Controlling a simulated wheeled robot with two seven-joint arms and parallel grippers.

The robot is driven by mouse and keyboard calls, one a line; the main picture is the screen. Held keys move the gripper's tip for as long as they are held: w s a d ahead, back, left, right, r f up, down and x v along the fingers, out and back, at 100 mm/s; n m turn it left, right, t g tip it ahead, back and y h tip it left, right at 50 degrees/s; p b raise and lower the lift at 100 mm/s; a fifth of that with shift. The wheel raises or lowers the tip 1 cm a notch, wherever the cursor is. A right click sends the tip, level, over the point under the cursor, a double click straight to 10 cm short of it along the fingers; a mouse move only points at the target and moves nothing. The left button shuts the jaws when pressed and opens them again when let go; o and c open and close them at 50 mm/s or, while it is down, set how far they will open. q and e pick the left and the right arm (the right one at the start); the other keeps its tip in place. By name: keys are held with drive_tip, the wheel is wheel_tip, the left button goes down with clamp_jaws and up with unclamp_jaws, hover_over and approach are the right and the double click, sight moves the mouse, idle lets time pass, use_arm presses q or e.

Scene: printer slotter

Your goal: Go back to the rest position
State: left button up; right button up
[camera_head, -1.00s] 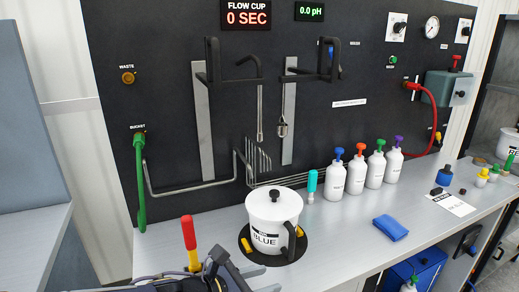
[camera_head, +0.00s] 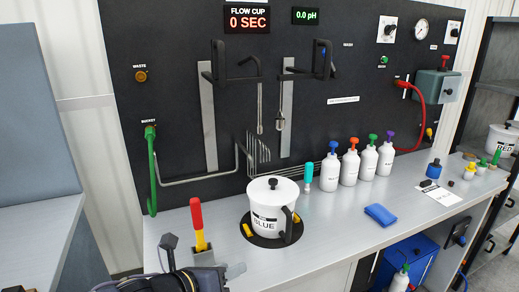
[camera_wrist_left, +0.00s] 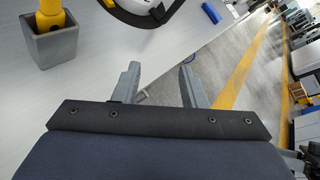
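My left gripper (camera_head: 232,271) is at the bottom of the head view, in front of the bench edge. In the left wrist view its two grey fingers (camera_wrist_left: 160,88) stand apart with nothing between them. A white pot labelled BLUE (camera_head: 272,207), with a lid and black handle, stands upright on a round black mat beyond the gripper. A red and yellow handled tool (camera_head: 197,222) stands in a grey holder (camera_head: 203,257) just behind the gripper. The holder also shows in the left wrist view (camera_wrist_left: 52,46). My right gripper is not in view.
A row of white bottles (camera_head: 349,168) stands at the back of the bench. A blue cloth (camera_head: 380,214) lies right of the pot. A black wall panel (camera_head: 185,100) carries hooks and a green hose (camera_head: 152,172). Bare bench surface (camera_head: 325,217) lies right of the pot.

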use_arm(q)
drive_tip(key=s+a+n+y+p, duration=0.1)
drive_tip(key=s+a+n+y, duration=0.2)
drive_tip(key=a+n, duration=0.55)
drive_tip(key=s+a+n+y+p, duration=0.15)
drive_tip(key=a+n, duration=0.35)
drive_tip(key=n, duration=0.7)
drive_tip(key=s+n+g+p, duration=0.1)
drive_tip(key=s+n+g, duration=0.3)
drive_tip(key=s+n, duration=1.1)
drive_tip(key=n, duration=0.4)
drive_tip(key=shift+r+g, duration=0.3)
drive_tip(key=shift+r, duration=0.05)
